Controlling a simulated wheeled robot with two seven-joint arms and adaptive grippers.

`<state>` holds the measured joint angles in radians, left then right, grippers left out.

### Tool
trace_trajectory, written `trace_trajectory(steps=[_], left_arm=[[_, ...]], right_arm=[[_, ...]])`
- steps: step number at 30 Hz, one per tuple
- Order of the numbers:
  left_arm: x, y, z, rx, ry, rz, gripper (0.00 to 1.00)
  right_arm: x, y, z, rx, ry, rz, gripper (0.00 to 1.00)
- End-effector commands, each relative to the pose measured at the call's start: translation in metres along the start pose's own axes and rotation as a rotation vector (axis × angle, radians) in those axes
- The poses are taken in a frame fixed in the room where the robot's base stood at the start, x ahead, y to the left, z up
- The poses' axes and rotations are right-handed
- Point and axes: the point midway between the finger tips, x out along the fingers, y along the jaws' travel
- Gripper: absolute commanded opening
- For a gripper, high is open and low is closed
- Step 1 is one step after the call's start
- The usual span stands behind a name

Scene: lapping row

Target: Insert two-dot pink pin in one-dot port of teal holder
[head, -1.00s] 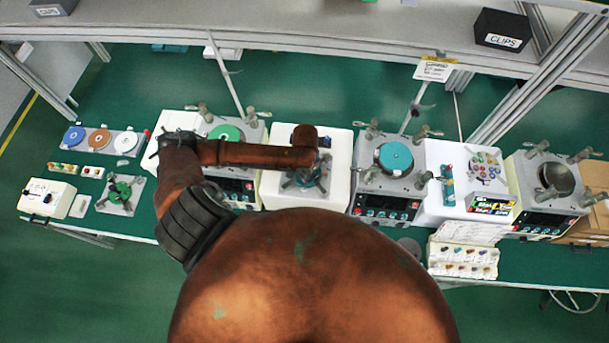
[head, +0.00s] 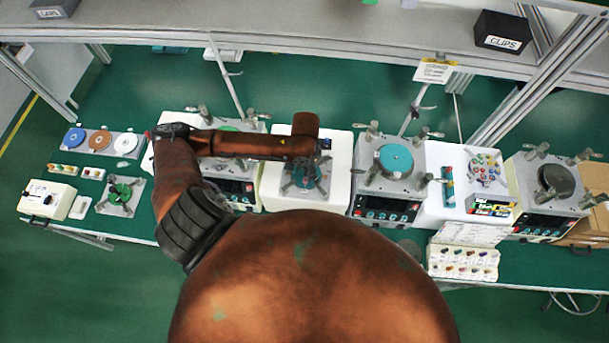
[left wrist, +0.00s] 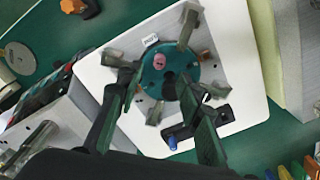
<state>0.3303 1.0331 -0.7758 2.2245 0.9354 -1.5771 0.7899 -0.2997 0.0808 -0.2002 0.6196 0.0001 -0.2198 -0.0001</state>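The teal holder (head: 304,176) is a round disc on a white-topped station, partly hidden under my left arm in the head view. In the left wrist view the teal holder (left wrist: 152,84) has a small pink round piece (left wrist: 158,60), seemingly the pink pin, near its upper edge and a dark spot near its middle. Dots on pin or ports are too small to read. My left gripper (left wrist: 163,86) is above the disc, its two dark fingers spread wide with nothing visible between them. My right gripper is in neither view.
Several grey clamp arms (left wrist: 188,24) stand around the teal disc. A blue-ended black piece (left wrist: 172,142) lies by the white plate's edge. Lapping machines stand on both sides, one with a brighter teal disc (head: 395,158). A pin rack (head: 464,262) is front right.

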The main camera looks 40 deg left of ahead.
Motion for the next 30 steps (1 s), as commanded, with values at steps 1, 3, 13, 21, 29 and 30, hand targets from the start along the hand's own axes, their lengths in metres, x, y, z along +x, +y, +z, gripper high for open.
trace_trajectory(steps=[1,3,13,21,29,30], left_arm=[[-0.011,-0.001,-0.001,0.000,0.003,-0.002,0.34],[-0.024,0.000,0.000,0.002,0.003,-0.002,0.34],[-0.052,0.000,0.000,0.000,0.000,0.000,0.34],[-0.053,0.000,0.000,0.000,-0.001,0.000,0.34],[-0.052,0.000,0.000,0.000,-0.001,0.000,0.34],[-0.052,0.000,0.000,0.000,-0.001,0.000,0.34]], right_arm=[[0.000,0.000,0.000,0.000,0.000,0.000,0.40],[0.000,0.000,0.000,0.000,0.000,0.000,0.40],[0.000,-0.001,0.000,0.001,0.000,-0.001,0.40],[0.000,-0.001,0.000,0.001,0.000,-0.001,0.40],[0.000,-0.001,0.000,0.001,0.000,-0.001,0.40],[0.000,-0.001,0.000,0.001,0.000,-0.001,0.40]])
